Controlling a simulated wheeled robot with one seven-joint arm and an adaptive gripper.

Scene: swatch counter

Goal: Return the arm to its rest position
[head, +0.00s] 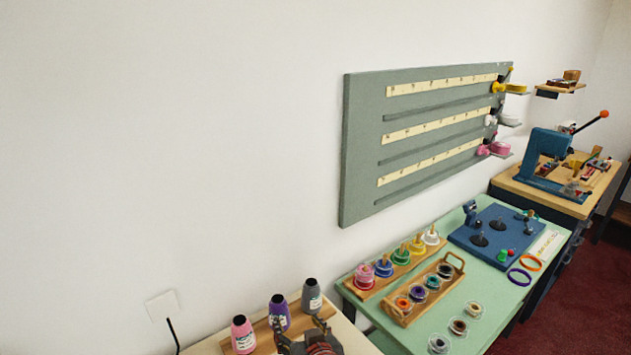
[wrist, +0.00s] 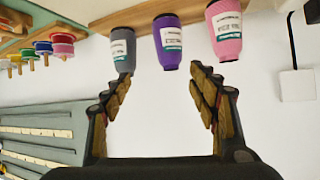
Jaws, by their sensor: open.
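My gripper (head: 303,338) shows at the bottom of the head view, in front of the thread cones on the near wooden counter. In the wrist view my gripper (wrist: 160,90) is open, its two padded fingers spread wide with nothing between them. The wrist picture is upside down. A grey cone (wrist: 122,50), a purple cone (wrist: 167,42) and a pink cone (wrist: 224,30) stand beyond the fingertips there. The same grey cone (head: 312,295), purple cone (head: 279,313) and pink cone (head: 243,335) stand in a row in the head view.
A green table (head: 480,333) to the right holds a spool rack (head: 399,266), a wooden caddy (head: 428,290) and a blue board (head: 500,238). A slotted grey-green panel (head: 362,150) hangs on the wall. A teal press (head: 547,160) stands farther back.

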